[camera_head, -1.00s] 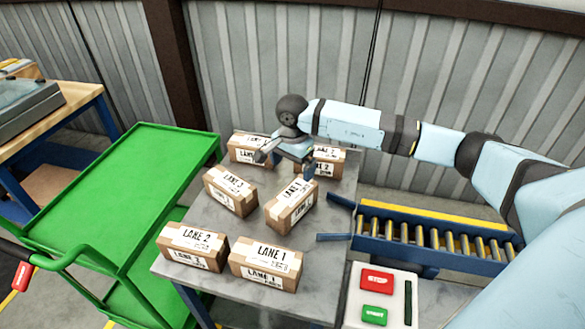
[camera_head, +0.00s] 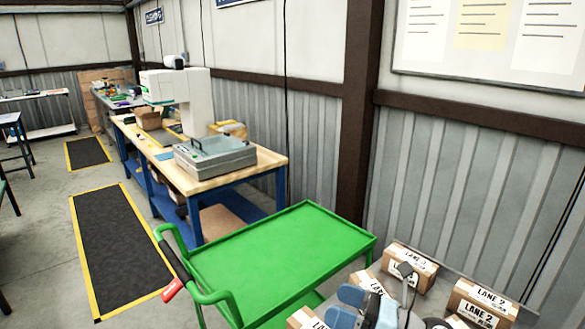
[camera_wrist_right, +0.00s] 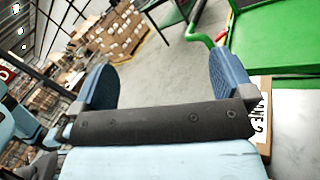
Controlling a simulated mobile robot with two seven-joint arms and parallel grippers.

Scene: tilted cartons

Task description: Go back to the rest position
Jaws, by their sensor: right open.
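My right gripper (camera_wrist_right: 165,78) is open in the right wrist view, with its two dark blue fingers spread and nothing between them. In the head view, parts of my right arm show at the bottom edge, in front of the cartons. A LANE 3 carton (camera_head: 411,260) and a LANE 2 carton (camera_head: 484,299) stand on the grey table (camera_head: 438,300). More cartons are partly cut off or hidden there. One carton (camera_wrist_right: 263,112) shows beside the right finger in the right wrist view. My left gripper is not in view.
A green cart (camera_head: 285,250) stands left of the grey table. Behind it is a wooden-topped workbench (camera_head: 262,165) with a grey machine (camera_head: 215,153). A dark floor mat (camera_head: 118,245) lies on open floor at the left. A corrugated wall closes the back.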

